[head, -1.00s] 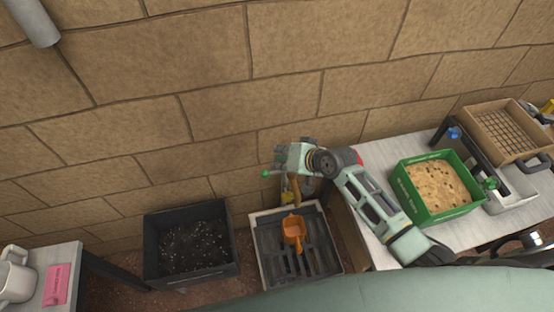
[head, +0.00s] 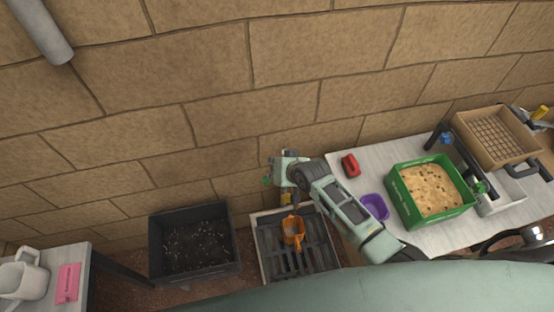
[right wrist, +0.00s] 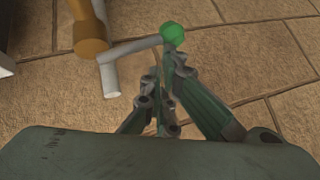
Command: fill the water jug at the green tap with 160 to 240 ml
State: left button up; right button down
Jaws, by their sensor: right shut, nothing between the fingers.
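An orange jug (head: 293,229) stands on the dark slatted grate (head: 318,253) between the black bin and the right table. The green knob (head: 266,181) of the tap shows just left of my right gripper (head: 279,168); most of the tap is hidden behind the gripper and arm. In the right wrist view the green knob (right wrist: 172,32) sits on the end of a pale lever joined to a brass-coloured tap body (right wrist: 90,46). My right gripper (right wrist: 163,84) is shut and empty, its fingertips close to the knob; contact cannot be told. My left gripper is not visible.
A black bin (head: 160,245) of dark material stands left of the grate. The right table (head: 335,171) holds a red object (head: 350,165), a purple dish (head: 374,207) and a green crate (head: 405,207). A white jug-like vessel (head: 22,279) and a pink card (head: 68,284) are at far left.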

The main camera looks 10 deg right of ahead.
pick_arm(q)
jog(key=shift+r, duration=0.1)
pick_arm(e)
jog(key=shift+a+f, duration=0.35)
jog(key=shift+f, duration=0.45)
dwell(2.5)
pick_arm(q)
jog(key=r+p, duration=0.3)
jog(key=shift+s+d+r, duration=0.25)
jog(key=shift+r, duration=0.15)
pick_arm(e)
jog(key=s+d+r, duration=0.2)
jog(key=s+r, duration=0.4)
jog(key=r, duration=0.5)
jog(key=shift+d+r, duration=0.15)
jog(key=shift+r, duration=0.15)
jog(key=shift+w, duration=0.1)
